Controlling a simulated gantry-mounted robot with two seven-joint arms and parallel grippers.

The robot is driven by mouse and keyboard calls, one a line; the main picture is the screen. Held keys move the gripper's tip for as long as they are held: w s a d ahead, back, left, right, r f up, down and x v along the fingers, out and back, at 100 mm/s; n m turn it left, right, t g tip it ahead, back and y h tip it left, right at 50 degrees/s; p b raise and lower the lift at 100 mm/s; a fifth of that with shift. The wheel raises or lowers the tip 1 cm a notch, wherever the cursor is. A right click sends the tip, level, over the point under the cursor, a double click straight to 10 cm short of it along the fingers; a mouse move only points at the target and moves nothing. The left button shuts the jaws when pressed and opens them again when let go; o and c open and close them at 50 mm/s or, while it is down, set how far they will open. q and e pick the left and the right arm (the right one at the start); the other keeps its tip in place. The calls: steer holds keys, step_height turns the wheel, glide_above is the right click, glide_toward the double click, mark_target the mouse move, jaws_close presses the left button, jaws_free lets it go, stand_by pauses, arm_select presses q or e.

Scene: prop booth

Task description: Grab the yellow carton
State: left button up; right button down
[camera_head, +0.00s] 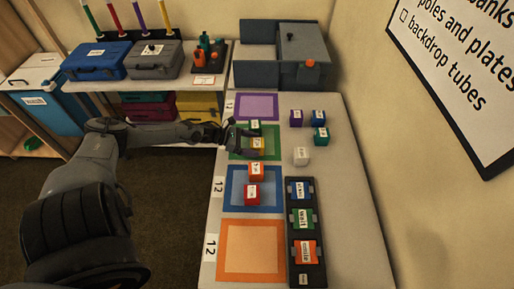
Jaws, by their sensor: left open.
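The yellow carton (258,145) is a small box with a white label, on the green-bordered mat (272,154) on the white table. My left gripper (246,138) reaches in from the left and is open at the carton's left side. Its fingers overlap the carton's edge in this view, and I cannot tell whether they touch it. A green carton (255,126) sits just behind, close to the fingers. My right gripper is not in view.
A white carton (301,156) and purple, blue and teal ones stand to the right. A black tray (295,266) holds labelled blocks. The orange mat (250,250) is empty.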

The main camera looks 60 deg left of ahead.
mark_target(261, 147)
arm_select(q)
steer(key=shift+f+b+x, duration=0.25)
steer(key=shift+b+x, duration=0.15)
steer(key=shift+x, duration=1.75)
steer(key=shift+s, duration=0.15)
steer(key=c, duration=1.1)
steer(key=shift+r, duration=0.2)
